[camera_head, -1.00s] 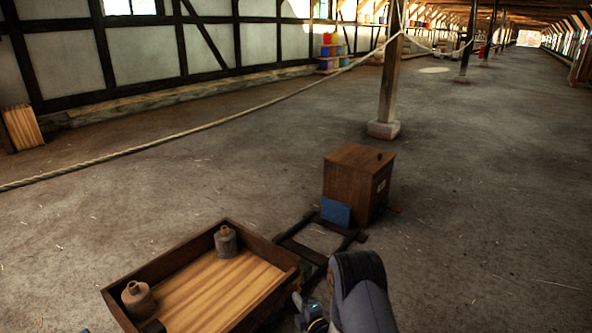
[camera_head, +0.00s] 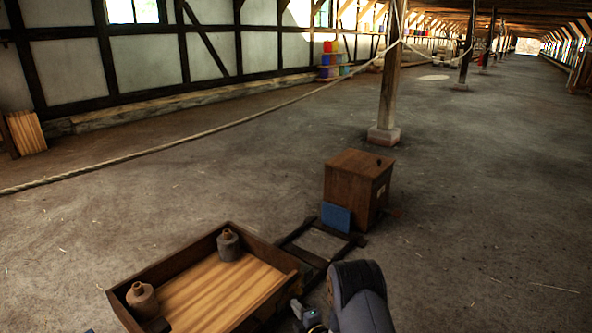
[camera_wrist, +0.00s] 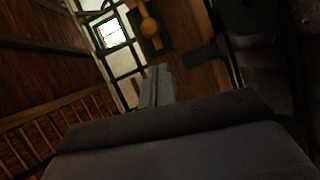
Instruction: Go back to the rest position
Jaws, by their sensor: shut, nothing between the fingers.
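My arm (camera_head: 358,298) rises at the bottom middle of the head view, beside the right end of a wooden tray. Its fingers cannot be made out clearly there. In the wrist view, my gripper (camera_wrist: 158,84) shows as two grey fingers lying close together, with nothing seen between them. The wrist view is tilted and dark. A yellow-brown rounded thing (camera_wrist: 150,27) lies beyond the fingertips; I cannot tell what it is.
The tray (camera_head: 175,262) holds two jugs, a grey one (camera_head: 228,245) and a brown one (camera_head: 142,300). Behind it stand a wooden box (camera_head: 345,182) and a blue panel (camera_head: 336,217). A post (camera_head: 388,90) stands beyond. A rope (camera_head: 190,143) crosses the left. The right floor is clear.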

